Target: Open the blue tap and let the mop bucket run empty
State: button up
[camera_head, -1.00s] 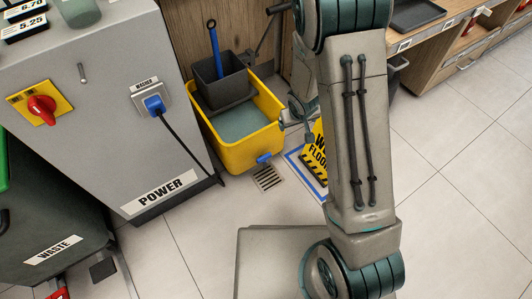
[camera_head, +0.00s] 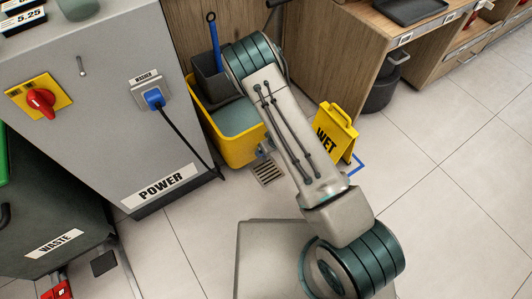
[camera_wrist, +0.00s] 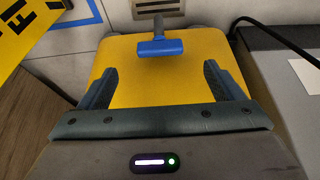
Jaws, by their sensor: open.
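The yellow mop bucket (camera_head: 238,150) stands on the floor by the grey cabinet, with greyish water (camera_head: 232,117) in it. In the wrist view the bucket's yellow wall (camera_wrist: 150,85) fills the middle. The blue tap (camera_wrist: 160,47) sticks out from it with a T-shaped handle. My gripper (camera_wrist: 159,68) is open, its two fingers on either side of the tap's line. The tap lies slightly beyond the fingertips, and neither finger touches it. In the head view my arm covers the bucket's right side and most of the gripper.
A floor drain (camera_head: 268,173) lies in front of the bucket. A yellow wet-floor sign (camera_head: 333,132) stands right of my arm. The grey POWER cabinet (camera_head: 120,100) with a plugged-in black cable (camera_head: 185,140) is close on the left. Open tiled floor lies to the right.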

jog(key=b+x, duration=0.2)
jog(key=x, duration=0.6)
jog(key=shift+b, duration=0.4)
jog(key=shift+c, duration=0.4)
jog(key=c, duration=0.9)
